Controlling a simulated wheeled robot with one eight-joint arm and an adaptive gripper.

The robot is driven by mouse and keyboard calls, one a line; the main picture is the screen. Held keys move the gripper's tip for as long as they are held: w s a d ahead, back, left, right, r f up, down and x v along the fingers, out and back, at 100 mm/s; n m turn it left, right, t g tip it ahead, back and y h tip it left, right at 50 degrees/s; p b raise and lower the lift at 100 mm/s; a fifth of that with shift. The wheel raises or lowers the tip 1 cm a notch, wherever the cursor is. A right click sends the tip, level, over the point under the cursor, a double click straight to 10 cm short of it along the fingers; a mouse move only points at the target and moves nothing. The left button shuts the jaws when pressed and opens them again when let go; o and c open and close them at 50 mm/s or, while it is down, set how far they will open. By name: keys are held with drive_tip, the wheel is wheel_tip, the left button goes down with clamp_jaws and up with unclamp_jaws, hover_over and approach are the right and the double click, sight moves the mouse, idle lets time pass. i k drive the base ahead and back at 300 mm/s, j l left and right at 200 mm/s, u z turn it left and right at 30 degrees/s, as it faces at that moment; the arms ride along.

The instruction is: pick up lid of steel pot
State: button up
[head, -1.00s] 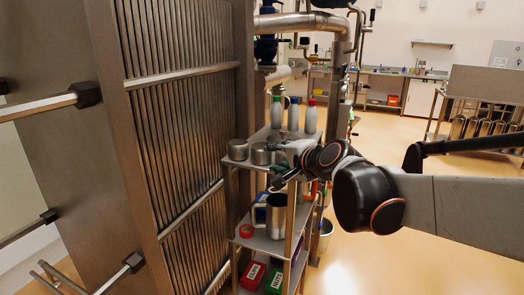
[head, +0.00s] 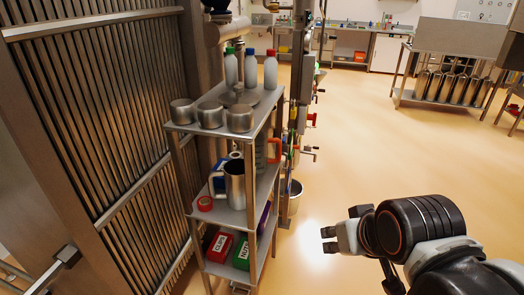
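Three short, round steel pots stand in a row on the front of the shelf rack's top: a left one (head: 182,111), a middle one (head: 210,115) and a right one (head: 239,118). I cannot tell which parts are separate lids. A flat steel piece (head: 243,97) lies behind them. A taller steel jug (head: 235,184) with a handle stands upright on the middle shelf. My gripper (head: 328,240) is to the right of the rack, over the open floor, apart from the pots. Its fingers look spread, with nothing between them.
The shelf rack (head: 184,128) also holds several capped bottles, a red roll (head: 205,203), a red box (head: 219,246) and a green box (head: 241,253). A slatted steel panel (head: 95,110) stands close on its left. Pipes rise behind. The floor to the right is clear.

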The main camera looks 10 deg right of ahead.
sight(238, 96)
drive_tip(key=i+l+u, duration=0.35)
drive_tip(key=i+l, duration=0.2)
drive_tip(key=i+l+u, duration=0.15)
drive_tip(key=l, duration=0.2)
drive_tip(key=i+l+u, duration=0.35)
drive_tip(key=l, duration=0.4)
drive_tip(key=i+l+u, duration=0.45)
drive_tip(key=l, duration=0.4)
drive_tip(key=i+l+u, duration=0.25)
drive_tip(key=l, duration=0.45)
drive_tip(key=i+l+u, duration=0.15)
drive_tip(key=l, duration=0.25)
drive_tip(key=i+l+u, duration=0.1)
drive_tip(key=i+l, duration=0.1)
drive_tip(key=i, duration=0.05)
